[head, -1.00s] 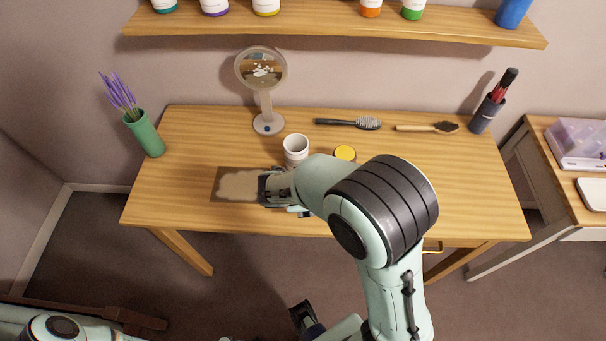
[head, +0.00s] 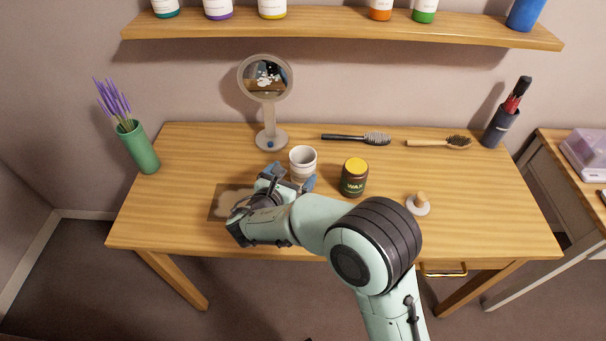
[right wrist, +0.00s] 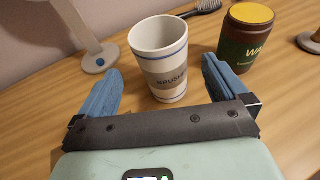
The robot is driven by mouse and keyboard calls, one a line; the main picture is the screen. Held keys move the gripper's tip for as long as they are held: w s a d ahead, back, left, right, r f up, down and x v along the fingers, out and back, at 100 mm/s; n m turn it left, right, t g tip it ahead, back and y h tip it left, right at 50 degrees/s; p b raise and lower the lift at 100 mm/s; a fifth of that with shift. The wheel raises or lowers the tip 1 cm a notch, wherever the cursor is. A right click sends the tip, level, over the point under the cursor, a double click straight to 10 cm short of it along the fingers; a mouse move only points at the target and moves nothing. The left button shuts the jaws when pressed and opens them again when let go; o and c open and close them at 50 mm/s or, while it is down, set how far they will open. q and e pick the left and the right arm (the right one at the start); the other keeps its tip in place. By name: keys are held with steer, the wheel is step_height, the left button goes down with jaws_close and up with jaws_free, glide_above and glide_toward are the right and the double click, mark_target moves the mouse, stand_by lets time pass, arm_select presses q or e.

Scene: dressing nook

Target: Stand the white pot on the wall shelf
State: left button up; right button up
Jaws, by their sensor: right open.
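The white pot (head: 303,160), a cup-shaped vessel with a blue line below its rim and a printed band, stands upright on the wooden table (head: 450,205). My right gripper (head: 292,182) is at the near side of the pot, low over the table. In the right wrist view the pot (right wrist: 160,58) stands just beyond and between the two open blue fingers (right wrist: 163,88), and they do not visibly grip it. The wall shelf (head: 340,27) runs above the table along the wall. My left gripper is not in view.
A brown wax jar (head: 354,180) stands right of the pot, and a small round item with a wooden knob (head: 418,204) lies farther right. A mirror (head: 268,110) and brushes (head: 358,138) are behind. Bottles line the shelf, with a wide gap (head: 325,18) in its middle.

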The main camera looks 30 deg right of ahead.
mark_target(308, 157)
steer(key=shift+r+b+x, duration=0.15)
steer(key=shift+b+x, duration=0.1)
steer(key=shift+x, duration=1.4)
steer(key=shift+r+b+x, duration=0.1)
steer(key=shift+b+x, duration=0.1)
steer(key=shift+x, duration=1.45)
steer(key=shift+d, duration=0.1)
